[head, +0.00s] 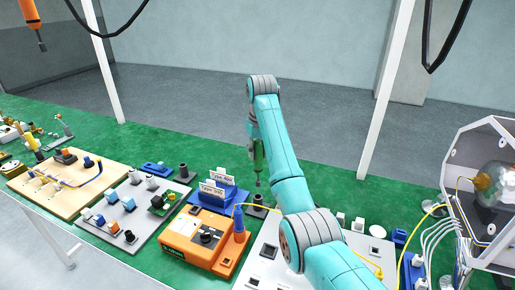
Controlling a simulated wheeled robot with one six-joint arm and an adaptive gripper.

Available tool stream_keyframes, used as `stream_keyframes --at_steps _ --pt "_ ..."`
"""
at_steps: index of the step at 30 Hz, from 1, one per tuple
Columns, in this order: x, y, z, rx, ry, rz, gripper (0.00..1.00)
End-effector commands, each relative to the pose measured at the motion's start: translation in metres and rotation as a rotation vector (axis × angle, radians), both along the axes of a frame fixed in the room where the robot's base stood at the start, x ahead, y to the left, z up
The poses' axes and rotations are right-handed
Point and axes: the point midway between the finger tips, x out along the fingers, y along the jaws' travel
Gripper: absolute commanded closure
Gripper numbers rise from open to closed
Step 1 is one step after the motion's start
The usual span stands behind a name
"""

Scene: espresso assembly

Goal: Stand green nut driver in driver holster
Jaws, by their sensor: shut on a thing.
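The green nut driver (259,157) is upright in the head view, its thin shaft pointing down. My gripper (257,142) is shut on its upper part, and my arm hides much of the fingers. Below the shaft is a small dark holder on a flat base (258,200), which looks like the driver holster. The driver's tip is close to this holder's top. I cannot tell whether it is just above it or inside the opening.
An orange box with a blue-handled tool (205,237) and blue label bins (221,193) stand left of the holder. A similar dark holder (183,172) stands farther left. Green table is clear behind.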

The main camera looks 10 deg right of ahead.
Motion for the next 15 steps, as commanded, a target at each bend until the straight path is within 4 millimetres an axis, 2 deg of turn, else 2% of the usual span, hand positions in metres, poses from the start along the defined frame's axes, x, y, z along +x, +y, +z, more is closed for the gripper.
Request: stream_keyframes --at_steps 15 --pt "-0.003 -0.002 -0.026 -0.001 -0.001 0.0 1.0"
